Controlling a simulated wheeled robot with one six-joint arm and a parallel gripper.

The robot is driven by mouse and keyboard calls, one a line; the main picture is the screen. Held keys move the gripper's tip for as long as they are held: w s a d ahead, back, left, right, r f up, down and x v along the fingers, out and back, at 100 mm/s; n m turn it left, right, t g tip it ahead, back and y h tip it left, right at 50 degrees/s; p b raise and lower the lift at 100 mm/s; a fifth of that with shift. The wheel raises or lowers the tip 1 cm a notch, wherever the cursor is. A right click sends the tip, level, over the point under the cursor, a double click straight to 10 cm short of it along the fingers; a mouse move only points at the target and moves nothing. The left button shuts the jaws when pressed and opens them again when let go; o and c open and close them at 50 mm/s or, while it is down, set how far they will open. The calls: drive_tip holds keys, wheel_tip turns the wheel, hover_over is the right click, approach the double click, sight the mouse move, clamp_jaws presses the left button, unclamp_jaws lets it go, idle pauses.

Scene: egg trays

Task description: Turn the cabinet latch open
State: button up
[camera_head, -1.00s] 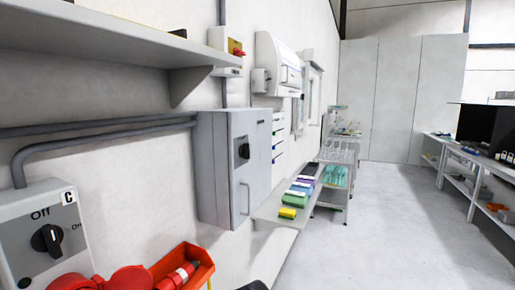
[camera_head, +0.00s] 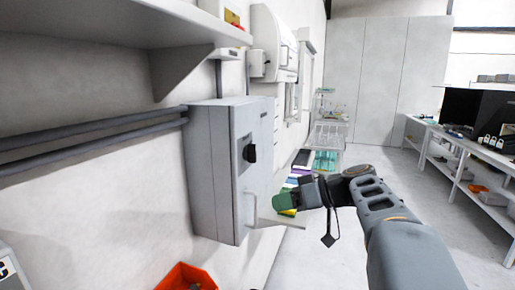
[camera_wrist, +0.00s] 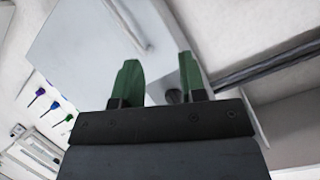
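The grey wall cabinet (camera_head: 215,180) hangs on the left wall with its door shut. In the wrist view the two green fingers (camera_wrist: 158,62) are spread with nothing held. The cabinet door (camera_wrist: 85,50) and its bar handle (camera_wrist: 127,25) show beyond them. A dark round part, probably the knob (camera_wrist: 173,96), shows between the finger bases.
A shelf (camera_head: 130,25) juts from the wall above, and pipes (camera_head: 90,138) run into the cabinet's left side. A red bin (camera_head: 185,278) is below. Low racks (camera_head: 325,150) stand beyond my arm. The floor to the right is clear, up to a bench (camera_head: 470,155).

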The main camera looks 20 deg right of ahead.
drive_tip(key=w+d+r+n+t+y, duration=0.2)
drive_tip(key=d+r+n+t+y, duration=0.15)
drive_tip(key=d+r, duration=0.45)
drive_tip(key=n+p, duration=0.1)
drive_tip(key=p, duration=0.4)
approach(251, 153)
drive_tip(key=x, duration=0.8)
drive_tip(key=shift+w+r, duration=0.2)
drive_tip(key=shift+w, duration=0.15)
drive_tip(key=shift+d, duration=0.1)
drive_tip(key=shift+c, duration=0.3)
